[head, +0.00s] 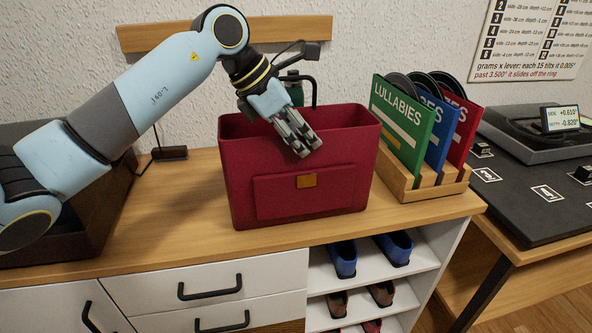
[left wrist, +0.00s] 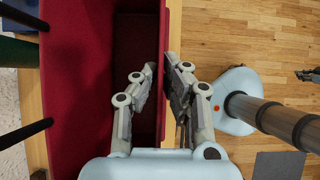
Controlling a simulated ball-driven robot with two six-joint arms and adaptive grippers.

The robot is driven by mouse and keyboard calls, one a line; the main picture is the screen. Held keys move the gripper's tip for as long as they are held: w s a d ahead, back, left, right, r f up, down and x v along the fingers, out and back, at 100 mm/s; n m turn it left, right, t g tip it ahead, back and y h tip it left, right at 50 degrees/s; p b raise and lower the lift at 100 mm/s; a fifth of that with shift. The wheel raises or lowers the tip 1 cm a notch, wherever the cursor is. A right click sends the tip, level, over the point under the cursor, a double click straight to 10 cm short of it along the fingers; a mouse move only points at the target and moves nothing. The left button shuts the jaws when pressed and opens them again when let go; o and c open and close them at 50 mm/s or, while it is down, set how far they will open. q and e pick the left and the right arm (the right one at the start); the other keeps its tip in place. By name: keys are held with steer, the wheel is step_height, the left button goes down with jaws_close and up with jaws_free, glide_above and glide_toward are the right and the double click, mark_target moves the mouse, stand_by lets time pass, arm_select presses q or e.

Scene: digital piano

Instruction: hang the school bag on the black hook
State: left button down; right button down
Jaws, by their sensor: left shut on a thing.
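The dark red school bag (head: 300,195) stands upright and open-topped on the wooden sideboard, with a front pocket and a gold clasp. In the left wrist view its red rim and wall (left wrist: 70,80) run down beside my fingers, with the dark inside to the right. My left gripper (head: 303,146) reaches down over the front rim and is shut on the bag's front wall; it also shows in the left wrist view (left wrist: 160,80). A black curved bar (head: 313,88) shows behind the bag; I cannot tell whether it is the hook or a handle.
A wooden rail (head: 160,37) runs along the wall behind. A wooden rack (head: 432,187) with upright record sleeves stands close right of the bag. A dark open box (head: 110,200) is at left. Shoes (head: 342,258) sit on the shelves below.

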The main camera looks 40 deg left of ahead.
arm_select(q)
steer(key=shift+r, duration=0.1)
steer(key=shift+r+p, duration=1.45)
steer(key=shift+r, duration=1.05)
